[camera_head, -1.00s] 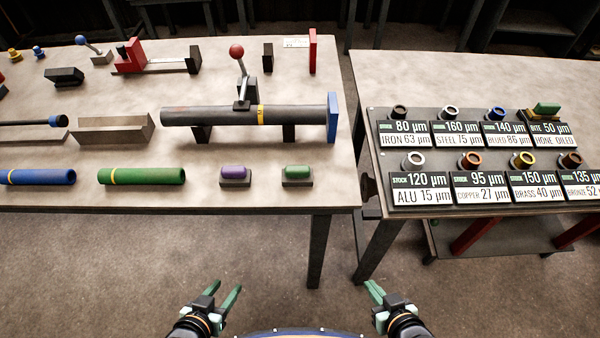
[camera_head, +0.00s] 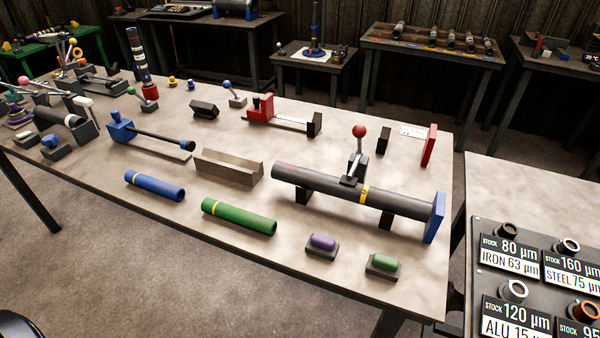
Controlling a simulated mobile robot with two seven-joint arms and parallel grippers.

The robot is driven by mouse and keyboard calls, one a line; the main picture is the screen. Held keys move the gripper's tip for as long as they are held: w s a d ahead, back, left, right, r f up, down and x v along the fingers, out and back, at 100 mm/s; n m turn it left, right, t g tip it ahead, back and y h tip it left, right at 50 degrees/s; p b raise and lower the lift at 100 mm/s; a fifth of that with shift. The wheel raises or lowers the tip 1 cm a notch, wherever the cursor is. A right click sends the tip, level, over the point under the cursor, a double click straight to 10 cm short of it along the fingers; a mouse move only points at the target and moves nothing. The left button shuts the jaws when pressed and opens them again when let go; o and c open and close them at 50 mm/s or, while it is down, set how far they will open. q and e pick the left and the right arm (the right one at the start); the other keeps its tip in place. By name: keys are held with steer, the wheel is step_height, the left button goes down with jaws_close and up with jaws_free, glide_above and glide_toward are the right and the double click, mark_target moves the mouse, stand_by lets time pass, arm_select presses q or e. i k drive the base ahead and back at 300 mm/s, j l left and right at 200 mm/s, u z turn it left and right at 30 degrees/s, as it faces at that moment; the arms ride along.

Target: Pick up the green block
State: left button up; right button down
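A small rounded green block (camera_head: 385,262) lies on a dark base (camera_head: 381,273) near the front right corner of the long table. A similar purple block (camera_head: 322,242) on its own dark base sits to its left. A longer green cylinder (camera_head: 239,216) with a yellow band lies farther left. Neither of my grippers shows in the view now.
The long table (camera_head: 420,297) also holds a blue cylinder (camera_head: 154,185), a grey trough (camera_head: 228,166) and a dark shaft (camera_head: 330,186) with a red-knobbed lever (camera_head: 359,132). A second table (camera_head: 510,195) with labelled stock rings stands at right, across a narrow gap.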

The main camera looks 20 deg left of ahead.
mark_target(386, 268)
steer(key=j+z, duration=0.4)
steer(key=k+j+z, duration=0.2)
steer(key=z, duration=0.15)
steer(key=k+j+z, duration=0.15)
steer(key=j+z, duration=0.25)
